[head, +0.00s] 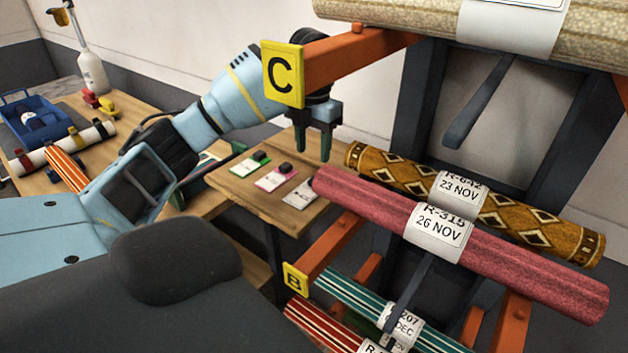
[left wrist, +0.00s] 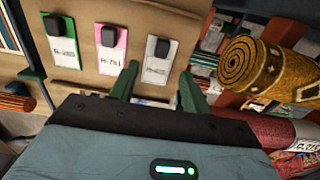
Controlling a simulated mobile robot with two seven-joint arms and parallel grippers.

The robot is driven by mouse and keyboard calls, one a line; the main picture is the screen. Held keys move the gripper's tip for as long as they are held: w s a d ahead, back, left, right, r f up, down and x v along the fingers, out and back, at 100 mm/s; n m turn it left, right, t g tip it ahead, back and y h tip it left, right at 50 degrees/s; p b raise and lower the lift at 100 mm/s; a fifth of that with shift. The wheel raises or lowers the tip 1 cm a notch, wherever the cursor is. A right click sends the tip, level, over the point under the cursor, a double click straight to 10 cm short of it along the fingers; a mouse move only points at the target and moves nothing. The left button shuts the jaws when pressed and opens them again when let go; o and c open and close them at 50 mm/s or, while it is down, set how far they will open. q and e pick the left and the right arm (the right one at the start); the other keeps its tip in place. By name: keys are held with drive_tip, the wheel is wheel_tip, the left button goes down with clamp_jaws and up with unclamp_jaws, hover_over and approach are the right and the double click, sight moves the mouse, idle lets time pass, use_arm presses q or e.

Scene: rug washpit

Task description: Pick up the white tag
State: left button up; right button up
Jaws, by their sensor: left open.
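The white tag (head: 300,195) lies on a small wooden shelf, at the right end of a row of three tags. It also shows in the left wrist view (left wrist: 155,73), with a dark block at its top and writing too small to read. My left gripper (head: 312,152) is open and empty, with its fingers pointing down above the shelf near this tag. In the left wrist view its two green fingers (left wrist: 158,82) stand on either side of the white tag, apart from it as far as I can tell. My right gripper is not in view.
A pink tag (head: 274,180) and a green tag (head: 250,165) lie beside the white one on the wooden shelf (head: 250,200). Rolled rugs, a red one (head: 530,253) and a brown patterned one (head: 390,170), rest close on the right. An orange rack arm (head: 350,52) marked C is near my left wrist.

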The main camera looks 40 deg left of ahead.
sight(306, 190)
use_arm(q)
wheel_tip(306, 190, down, 2)
drive_tip(key=shift+f, duration=0.3)
drive_tip(key=shift+w+f, duration=0.1)
drive_tip(key=shift+f, duration=0.05)
drive_tip(key=shift+w+d+f, duration=0.1)
drive_tip(key=shift+d+f, duration=0.05)
drive_tip(key=shift+f, duration=2.2)
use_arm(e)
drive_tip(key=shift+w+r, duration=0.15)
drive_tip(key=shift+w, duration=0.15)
use_arm(q)
clamp_jaws()
drive_tip(key=shift+r, duration=0.1)
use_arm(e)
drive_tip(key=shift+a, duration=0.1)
